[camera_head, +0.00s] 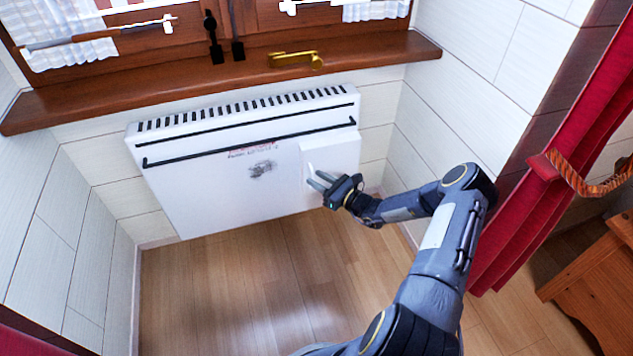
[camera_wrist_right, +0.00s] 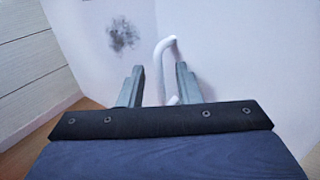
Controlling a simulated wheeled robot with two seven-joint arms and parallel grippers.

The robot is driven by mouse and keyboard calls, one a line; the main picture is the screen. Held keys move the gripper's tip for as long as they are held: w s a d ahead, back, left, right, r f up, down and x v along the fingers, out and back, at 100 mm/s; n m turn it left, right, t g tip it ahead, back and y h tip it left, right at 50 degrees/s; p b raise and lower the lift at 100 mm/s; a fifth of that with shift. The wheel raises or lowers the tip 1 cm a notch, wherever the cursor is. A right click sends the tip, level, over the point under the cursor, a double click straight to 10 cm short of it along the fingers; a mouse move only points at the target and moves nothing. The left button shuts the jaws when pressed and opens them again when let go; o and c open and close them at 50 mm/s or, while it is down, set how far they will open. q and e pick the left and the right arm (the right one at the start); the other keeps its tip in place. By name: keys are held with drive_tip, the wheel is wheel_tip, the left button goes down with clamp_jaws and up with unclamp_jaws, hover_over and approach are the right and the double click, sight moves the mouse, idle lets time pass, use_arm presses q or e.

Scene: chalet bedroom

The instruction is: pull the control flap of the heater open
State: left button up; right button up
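The white heater (camera_head: 220,185) hangs on the wall below the window sill. Its control flap (camera_head: 343,152) is the raised white panel at the heater's right end and looks closed. A white bar handle (camera_head: 311,170) stands out from the flap; it also shows in the right wrist view (camera_wrist_right: 161,47). My right gripper (camera_head: 314,178) is at the handle with its fingers apart. In the right wrist view the handle passes between the fingertips (camera_wrist_right: 159,68), closer to the right finger. I cannot tell whether they touch. My left gripper is not in view.
A wooden window sill (camera_head: 200,82) juts out above the heater. A brass object (camera_head: 295,59) lies on it. A red curtain (camera_head: 560,130) and wooden furniture (camera_head: 595,280) stand at the right. The wooden floor (camera_head: 230,290) below the heater is clear.

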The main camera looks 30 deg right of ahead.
drive_tip(key=shift+w+a, duration=0.2)
drive_tip(key=shift+w, duration=0.3)
drive_tip(key=shift+c, duration=0.3)
clamp_jaws()
drive_tip(key=shift+s, duration=0.15)
